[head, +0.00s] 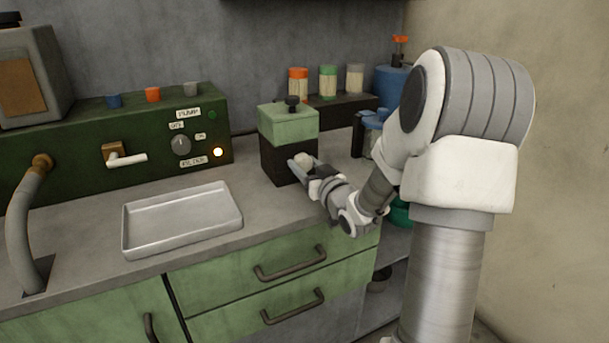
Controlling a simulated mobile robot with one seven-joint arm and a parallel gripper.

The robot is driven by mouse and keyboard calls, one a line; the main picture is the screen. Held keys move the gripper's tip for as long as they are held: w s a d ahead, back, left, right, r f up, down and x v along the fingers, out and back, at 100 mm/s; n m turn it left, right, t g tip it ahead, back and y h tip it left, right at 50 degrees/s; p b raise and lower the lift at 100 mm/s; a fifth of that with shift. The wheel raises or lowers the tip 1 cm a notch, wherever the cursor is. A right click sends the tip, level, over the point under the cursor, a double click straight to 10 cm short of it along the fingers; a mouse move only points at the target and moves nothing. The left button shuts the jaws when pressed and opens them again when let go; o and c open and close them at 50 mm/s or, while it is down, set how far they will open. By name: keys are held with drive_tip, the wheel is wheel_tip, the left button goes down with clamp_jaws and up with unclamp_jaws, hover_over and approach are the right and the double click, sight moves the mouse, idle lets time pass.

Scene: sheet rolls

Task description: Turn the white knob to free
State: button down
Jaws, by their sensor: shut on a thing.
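The white knob (303,158) is on the front of a small box (278,163) with a dark lower body and a pale green top. Only part of the knob shows, between the fingers. My gripper (301,164) reaches in from the right and is shut on the knob. Any marks around the knob are hidden or too small to read, so its setting cannot be told.
A shallow metal tray (128,236) lies on the counter (80,275) left of the box. A green panel (72,165) with a grey dial, a lit lamp and a white-handled lever stands behind. Jars (328,82) stand on a dark rack behind the box.

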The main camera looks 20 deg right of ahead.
drive_tip(key=n+b, duration=0.1)
drive_tip(key=n, duration=0.3)
drive_tip(key=shift+n, duration=0.4)
idle(0.4)
drive_tip(key=shift+c, duration=1.3)
unclamp_jaws()
drive_tip(key=shift+s, duration=0.15)
